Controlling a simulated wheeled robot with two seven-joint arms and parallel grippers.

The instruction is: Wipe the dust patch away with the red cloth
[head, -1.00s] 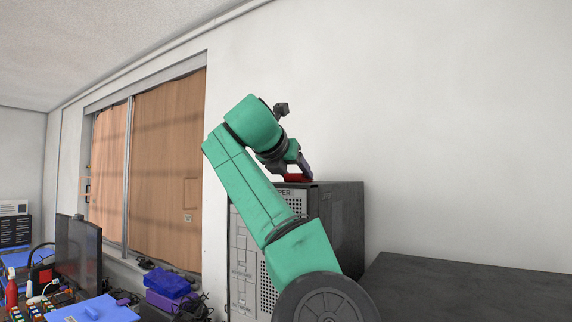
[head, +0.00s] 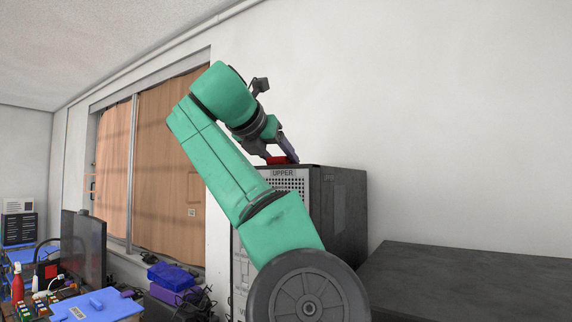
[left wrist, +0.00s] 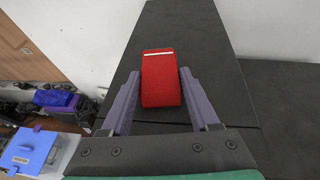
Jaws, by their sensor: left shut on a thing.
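The red cloth (left wrist: 161,84) is a thick folded pad with a pale stripe near its far end. In the left wrist view it lies between the two purple fingers of my left gripper (left wrist: 159,74), which is shut on it. In the head view, my left gripper (head: 287,150) holds the red cloth (head: 278,160) low at the top of the dark computer case marked UPPER (head: 328,210); I cannot tell whether it touches. I cannot make out the dust patch in either view. My right gripper is not in view.
A lower dark surface (head: 470,285) extends right of the case. A monitor (head: 83,248), a blue box (head: 168,272) and a blue tray (head: 95,306) stand at left. A white wall (head: 430,130) stands behind. The case top (left wrist: 180,25) looks clear beyond the cloth.

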